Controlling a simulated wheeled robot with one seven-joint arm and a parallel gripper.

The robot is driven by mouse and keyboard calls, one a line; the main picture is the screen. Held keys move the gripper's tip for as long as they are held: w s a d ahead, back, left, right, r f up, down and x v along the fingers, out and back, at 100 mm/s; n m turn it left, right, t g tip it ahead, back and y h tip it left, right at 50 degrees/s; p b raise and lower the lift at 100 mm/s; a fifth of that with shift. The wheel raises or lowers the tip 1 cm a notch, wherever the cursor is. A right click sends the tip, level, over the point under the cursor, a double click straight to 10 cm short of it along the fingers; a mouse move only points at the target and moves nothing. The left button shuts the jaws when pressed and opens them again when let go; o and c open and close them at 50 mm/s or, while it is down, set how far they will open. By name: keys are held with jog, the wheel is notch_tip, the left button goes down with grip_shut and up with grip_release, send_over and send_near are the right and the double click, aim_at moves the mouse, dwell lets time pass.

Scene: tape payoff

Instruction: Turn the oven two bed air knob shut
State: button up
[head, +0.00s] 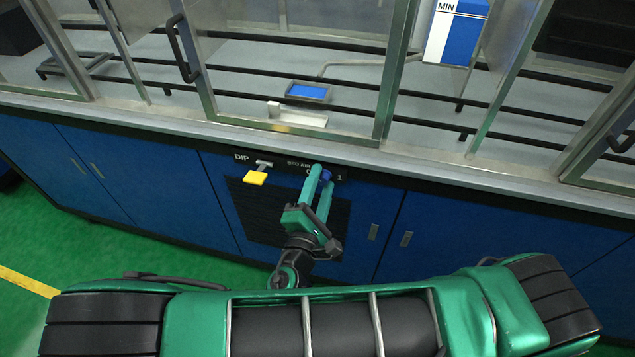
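The knob's pointing direction is not clear. The panel does not visibly show which oven this is.
Above are a grey counter (150,121), metal-framed doors, a blue-topped tray (307,91) and a small pale block (303,116). Blue cabinets (150,190) stand below. Green floor is open at left.

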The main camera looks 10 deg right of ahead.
jog(key=shift+s+a+f, duration=0.1)
jog(key=shift+s+a, duration=0.15)
jog(key=shift+s, duration=0.3)
jog(key=v, duration=0.9)
jog(key=shift+s, duration=0.3)
